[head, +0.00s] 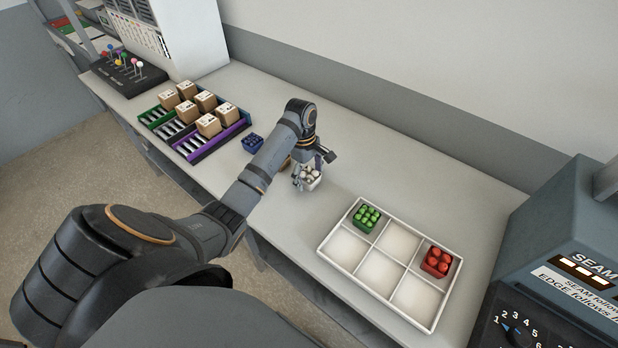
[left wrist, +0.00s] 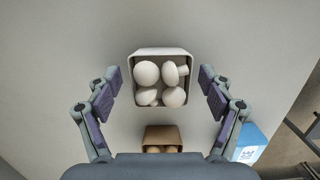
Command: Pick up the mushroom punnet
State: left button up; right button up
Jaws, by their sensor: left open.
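The mushroom punnet (head: 312,180) is a small white square tub holding several white mushrooms. It stands on the grey bench, left of the divided tray. In the left wrist view the punnet (left wrist: 161,53) lies ahead, centred between the spread fingers. My left gripper (head: 308,172) is open and above the punnet, with a finger on either side. In the left wrist view the fingers (left wrist: 160,92) show clear gaps to the punnet's sides. The gripper partly hides the punnet in the head view. My right gripper is not in view.
A brown punnet (left wrist: 162,136) is close beside the mushrooms. A blue punnet (head: 253,142) stands further left, near racks of cardboard boxes (head: 207,125). The white divided tray (head: 330,256) holds green (head: 367,217) and red (head: 437,261) punnets; its other compartments are empty. A control panel (head: 552,262) stands right.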

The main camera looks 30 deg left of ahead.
aim_at(310, 174)
pick_arm(q)
jog(key=c, duration=1.2)
jog(key=shift+c, duration=0.2)
jog(key=shift+r, duration=0.15)
jog(key=shift+r, duration=0.25)
notch_tip(310, 174, up, 2)
jog(key=shift+r, duration=0.25)
jog(key=s+d+r+p, duration=0.6)
jog(key=s+r+p, duration=0.4)
jog(key=s+p, duration=0.1)
jog(key=shift+s+d, duration=0.3)
jog(key=shift+s, duration=0.45)
